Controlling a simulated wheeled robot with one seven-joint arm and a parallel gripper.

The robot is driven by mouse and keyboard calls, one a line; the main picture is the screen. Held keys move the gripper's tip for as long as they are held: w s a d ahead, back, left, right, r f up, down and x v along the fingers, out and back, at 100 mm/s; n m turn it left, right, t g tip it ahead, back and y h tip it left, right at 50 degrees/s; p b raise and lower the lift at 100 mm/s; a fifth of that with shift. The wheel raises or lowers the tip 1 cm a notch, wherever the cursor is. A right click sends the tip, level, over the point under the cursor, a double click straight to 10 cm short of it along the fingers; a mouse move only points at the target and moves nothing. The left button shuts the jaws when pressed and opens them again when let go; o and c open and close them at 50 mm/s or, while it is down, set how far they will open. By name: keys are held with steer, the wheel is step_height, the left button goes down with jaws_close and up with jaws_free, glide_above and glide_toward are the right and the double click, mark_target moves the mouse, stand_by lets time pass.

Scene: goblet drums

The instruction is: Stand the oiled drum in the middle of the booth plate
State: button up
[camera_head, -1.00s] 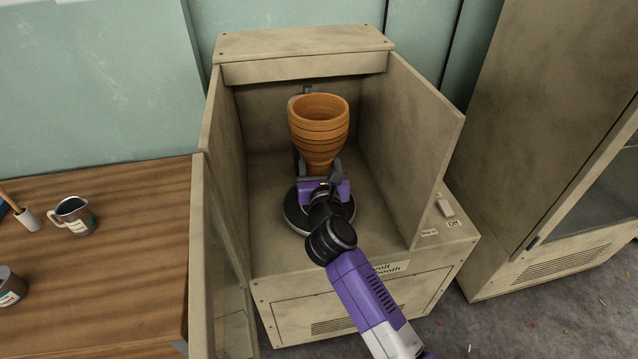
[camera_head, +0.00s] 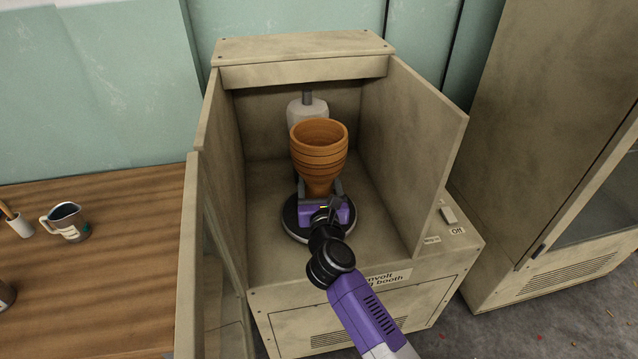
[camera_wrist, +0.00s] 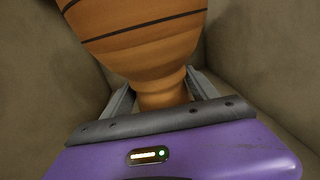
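The oiled drum (camera_head: 319,155) is an orange-brown wooden goblet with dark bands, upright inside the booth with its wide mouth up. My gripper (camera_head: 321,190) reaches in from the front, its two grey fingers on either side of the drum's narrow waist. The wrist view shows the drum (camera_wrist: 150,45) with the fingers (camera_wrist: 162,92) against the waist from both sides; they look shut on it. The round dark booth plate (camera_head: 291,218) with a pale rim lies on the booth floor under my gripper. The drum's foot is hidden, so I cannot tell whether it touches the plate.
The booth's side walls (camera_head: 415,150) stand close on both sides, and an open door (camera_head: 200,250) is at the front left. A white rounded fixture (camera_head: 308,110) on a grey stem is behind the drum.

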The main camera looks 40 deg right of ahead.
steer(key=shift+o, duration=0.9)
steer(key=shift+r, duration=0.2)
steer(key=s+a+r+m+y, duration=0.1)
steer(key=s+a+m+y, duration=0.2)
steer(key=s+a+m, duration=0.5)
steer(key=s+a+m+t+y, duration=0.1)
steer(key=s+a+m+y, duration=0.3)
steer(key=s, duration=1.4)
steer(key=s+a+r+m+y, duration=0.1)
steer(key=s+a+m+y, duration=0.3)
steer(key=s+a+m, duration=0.9)
steer(key=s+m+p, duration=0.1)
steer(key=m, duration=0.2)
steer(key=shift+r, duration=0.3)
